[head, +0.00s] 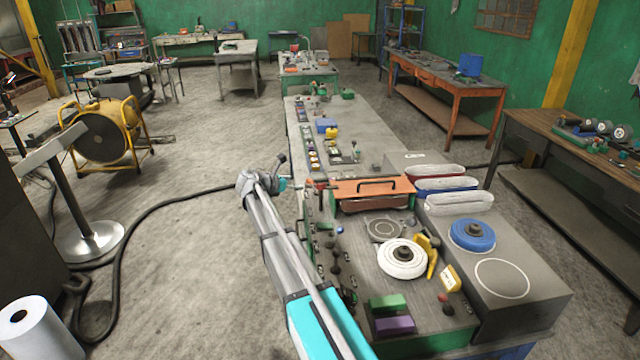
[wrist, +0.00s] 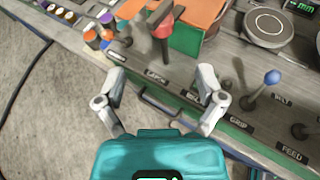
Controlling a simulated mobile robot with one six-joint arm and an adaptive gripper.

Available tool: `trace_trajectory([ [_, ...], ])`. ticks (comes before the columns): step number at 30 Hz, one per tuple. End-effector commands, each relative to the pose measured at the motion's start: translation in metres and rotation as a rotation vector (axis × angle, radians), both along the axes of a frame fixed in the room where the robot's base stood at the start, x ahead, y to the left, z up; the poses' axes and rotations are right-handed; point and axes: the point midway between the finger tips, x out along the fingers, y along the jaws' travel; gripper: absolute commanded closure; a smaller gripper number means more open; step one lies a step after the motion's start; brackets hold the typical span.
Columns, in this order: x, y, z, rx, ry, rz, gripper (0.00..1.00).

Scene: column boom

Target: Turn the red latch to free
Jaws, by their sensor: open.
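The red latch (wrist: 163,24) stands up from the grey panel at the top middle of the wrist view, with a dark shaft below it. My gripper (wrist: 161,66) is open and empty, its two grey fingers spread over the panel's front edge. The latch is ahead of the gap between the fingertips, apart from both. A small red piece (head: 320,182) left of the orange lid in the head view seems to be the same latch. Small labels are on the panel below it; I cannot read a free mark for certain.
The orange lid (wrist: 198,22) with a black handle is right of the latch. A blue-knobbed lever (wrist: 271,78) stands right of the right finger. Coloured round knobs (wrist: 92,36) sit at the left finger's far side. Open floor (head: 190,240) lies left of the bench.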

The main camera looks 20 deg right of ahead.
Motion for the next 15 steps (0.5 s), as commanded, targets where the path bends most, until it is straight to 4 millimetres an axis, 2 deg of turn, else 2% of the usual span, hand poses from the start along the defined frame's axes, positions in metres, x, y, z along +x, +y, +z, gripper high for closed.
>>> trace_trajectory([
  [8,0.002,-0.007,-0.004,0.001,-0.001,-0.003,0.12],
  [15,0.009,-0.027,-0.014,0.003,-0.002,-0.003,0.12],
])
